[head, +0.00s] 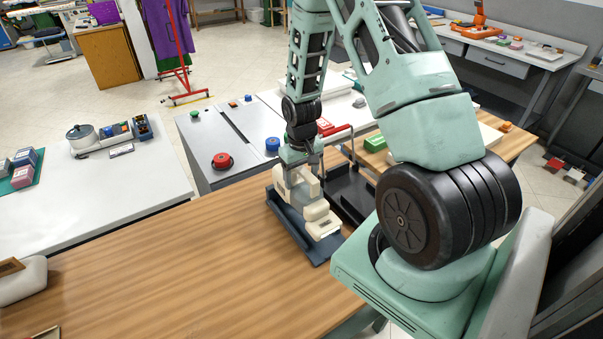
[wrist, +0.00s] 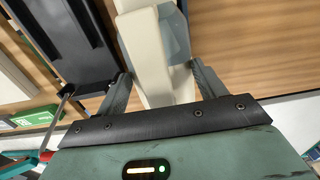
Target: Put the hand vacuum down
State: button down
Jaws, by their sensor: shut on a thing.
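The cream hand vacuum (head: 318,216) is low over the wooden table (head: 190,265), at a narrow dark blue-grey tray-like base (head: 318,254). I cannot tell whether it rests on that base or hangs just above it. My gripper (head: 297,170) points down from above and is shut on the vacuum's cream body. In the wrist view the cream body (wrist: 160,75) lies between my two fingers (wrist: 162,90), with a grey-blue part (wrist: 176,35) beyond. My arm hides part of the table on the right.
A black tray or rack (head: 352,192) stands close to the right of the vacuum; it also shows in the wrist view (wrist: 72,40). A red item (head: 335,130) and a green box (head: 375,143) are behind. A cream object (head: 22,282) sits at the left edge. The table's middle is clear.

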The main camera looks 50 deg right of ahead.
jog(key=shift+f+b, duration=0.5)
jog(key=shift+f, duration=0.1)
jog(key=shift+c, duration=0.9)
grip_release()
